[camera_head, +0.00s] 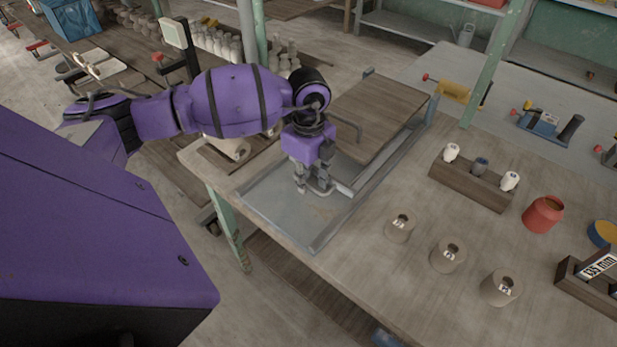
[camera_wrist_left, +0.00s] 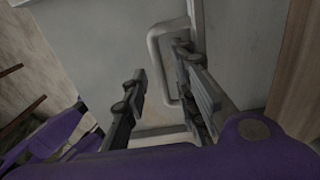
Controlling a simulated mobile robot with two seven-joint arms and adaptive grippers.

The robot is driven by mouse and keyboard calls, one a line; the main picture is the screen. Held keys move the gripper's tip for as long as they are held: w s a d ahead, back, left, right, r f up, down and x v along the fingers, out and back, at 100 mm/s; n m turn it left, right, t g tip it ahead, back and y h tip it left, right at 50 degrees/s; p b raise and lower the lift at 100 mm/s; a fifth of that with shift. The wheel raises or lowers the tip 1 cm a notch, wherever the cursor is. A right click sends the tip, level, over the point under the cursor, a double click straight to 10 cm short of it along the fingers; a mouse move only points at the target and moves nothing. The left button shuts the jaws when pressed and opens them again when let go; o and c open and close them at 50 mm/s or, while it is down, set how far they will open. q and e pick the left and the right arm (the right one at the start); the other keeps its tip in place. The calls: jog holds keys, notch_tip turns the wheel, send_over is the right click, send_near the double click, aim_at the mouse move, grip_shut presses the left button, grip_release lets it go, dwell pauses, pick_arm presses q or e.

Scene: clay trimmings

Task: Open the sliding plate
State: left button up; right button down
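A shallow grey metal frame (camera_head: 318,243) with raised side rails sits at the corner of the table. A wooden board (camera_head: 385,105) covers its far part, and a flat grey surface (camera_head: 272,205) shows in its near part. I cannot tell for sure which of these is the sliding plate. My left gripper (camera_head: 313,187) points down just above the grey surface. In the left wrist view, the open fingers (camera_wrist_left: 162,105) stand apart, with the long bar of a grey U-shaped handle (camera_wrist_left: 158,70) seen between them. Contact is unclear. My right gripper is in no view.
Several clay cylinders (camera_head: 448,255) stand on the table right of the frame. A wooden holder (camera_head: 470,187) with small bottles, a red jar (camera_head: 542,214) and a yellow tool (camera_head: 453,90) lie farther right and back. Table around the cylinders is clear.

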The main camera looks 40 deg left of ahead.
pick_arm(q)
grip_shut()
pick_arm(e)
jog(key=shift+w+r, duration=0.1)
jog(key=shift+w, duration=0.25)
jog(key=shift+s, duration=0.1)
